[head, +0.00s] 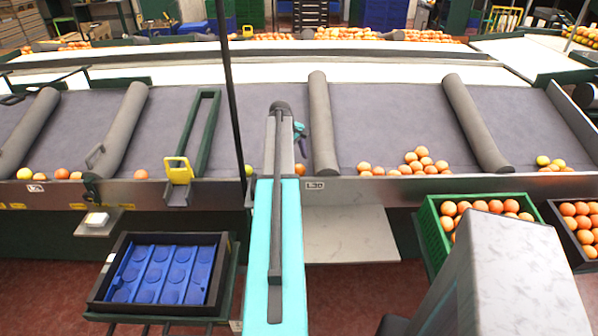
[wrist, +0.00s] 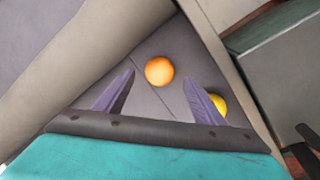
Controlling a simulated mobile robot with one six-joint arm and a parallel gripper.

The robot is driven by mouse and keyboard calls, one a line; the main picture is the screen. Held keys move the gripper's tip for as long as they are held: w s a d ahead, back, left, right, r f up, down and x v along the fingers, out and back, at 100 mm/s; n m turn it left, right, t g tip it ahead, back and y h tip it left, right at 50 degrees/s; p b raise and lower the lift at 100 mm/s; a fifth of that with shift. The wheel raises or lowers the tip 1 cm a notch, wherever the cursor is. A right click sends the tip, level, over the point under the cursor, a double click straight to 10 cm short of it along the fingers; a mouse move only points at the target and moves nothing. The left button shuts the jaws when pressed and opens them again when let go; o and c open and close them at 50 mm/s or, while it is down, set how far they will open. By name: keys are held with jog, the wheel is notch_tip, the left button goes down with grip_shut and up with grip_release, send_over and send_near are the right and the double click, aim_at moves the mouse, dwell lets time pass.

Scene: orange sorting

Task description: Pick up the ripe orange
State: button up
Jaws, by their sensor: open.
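The ripe orange (wrist: 159,71) lies on the grey belt and shows whole between the spread fingers of my gripper (wrist: 158,82) in the wrist view. A yellow fruit (wrist: 218,104) lies to its right, partly hidden behind the right finger. In the head view an orange fruit (head: 299,169) shows at the belt's front edge, just right of my arm, and a yellow-green fruit (head: 248,170) shows just left of it. My gripper (head: 301,143) is mostly hidden by my arm there. It is open and empty, above the belt.
Grey padded dividers (head: 322,125) split the belt into lanes. A metal rail (head: 400,187) runs along its front. More oranges (head: 417,158) lie in the lane to the right. A black crate with a blue insert (head: 226,262) and a green crate of oranges (head: 432,233) stand in front.

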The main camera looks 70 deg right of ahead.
aim_at(298, 167)
jog(key=shift+p+x, duration=0.7)
jog(key=shift+x, duration=1.6)
jog(key=c, duration=1.2)
jog(key=shift+o, duration=0.2)
jog(key=shift+r, duration=0.1)
jog(key=shift+r+b, duration=1.2)
jog(key=shift+r, duration=3.75)
